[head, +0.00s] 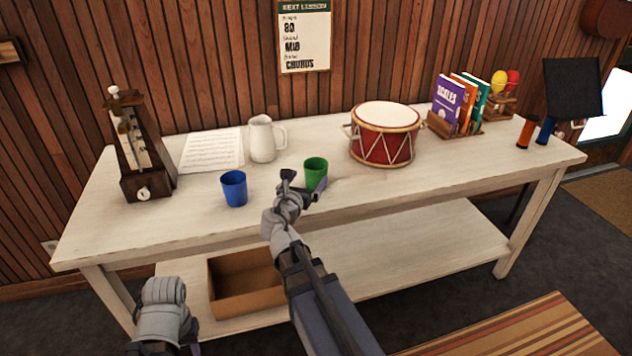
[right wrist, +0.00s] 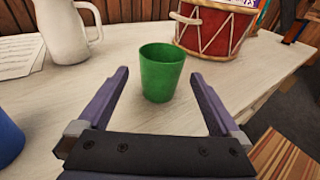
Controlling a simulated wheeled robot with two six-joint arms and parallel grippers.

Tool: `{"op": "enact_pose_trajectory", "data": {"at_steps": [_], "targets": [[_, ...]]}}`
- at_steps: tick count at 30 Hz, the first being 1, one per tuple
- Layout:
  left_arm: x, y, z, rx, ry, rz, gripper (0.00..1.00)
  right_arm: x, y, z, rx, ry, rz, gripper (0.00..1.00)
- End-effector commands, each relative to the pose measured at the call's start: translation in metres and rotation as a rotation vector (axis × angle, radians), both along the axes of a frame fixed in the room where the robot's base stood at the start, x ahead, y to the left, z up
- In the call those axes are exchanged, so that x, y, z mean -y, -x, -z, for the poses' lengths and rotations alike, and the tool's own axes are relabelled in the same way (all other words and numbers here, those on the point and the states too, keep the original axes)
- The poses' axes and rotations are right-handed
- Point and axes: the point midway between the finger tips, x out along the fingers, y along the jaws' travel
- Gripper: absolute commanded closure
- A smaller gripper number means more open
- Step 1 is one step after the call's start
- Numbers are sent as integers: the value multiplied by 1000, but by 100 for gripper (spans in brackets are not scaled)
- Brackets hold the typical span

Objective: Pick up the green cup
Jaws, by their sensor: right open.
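The green cup (head: 315,172) stands upright on the white table (head: 400,188), near its middle, with a blue cup to its left. My right gripper (head: 304,182) is open just in front of the green cup and partly hides it in the head view. In the right wrist view the green cup (right wrist: 162,72) stands just beyond the tips of the two open fingers (right wrist: 164,80), centred between them. Nothing is between the fingers. My left arm (head: 163,318) shows at the lower left of the head view, in front of the table; its fingers are not clear.
The blue cup (head: 234,188) and a white pitcher (head: 262,139) stand left of the green cup. A red drum (head: 385,135) stands behind it to the right. A metronome (head: 138,150) is at the far left. An open box (head: 245,284) sits on the lower shelf.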

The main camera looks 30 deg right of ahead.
Motion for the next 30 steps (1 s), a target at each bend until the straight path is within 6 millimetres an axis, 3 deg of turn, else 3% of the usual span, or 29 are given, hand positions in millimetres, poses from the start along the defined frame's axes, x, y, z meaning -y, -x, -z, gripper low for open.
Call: {"op": "enact_pose_trajectory", "data": {"at_steps": [6, 14, 24, 30], "targets": [[0, 0, 3, 0, 0, 0, 54, 16, -15, 3, 1, -3, 2, 0], [0, 0, 2, 0, 0, 0, 54, 24, -21, 2, 1, -4, 3, 0], [0, 0, 4, 0, 0, 0, 54, 57, -50, 5, 1, -4, 3, 0], [0, 0, 4, 0, 0, 0, 54, 57, -49, 4, 1, -4, 2, 0]]}}
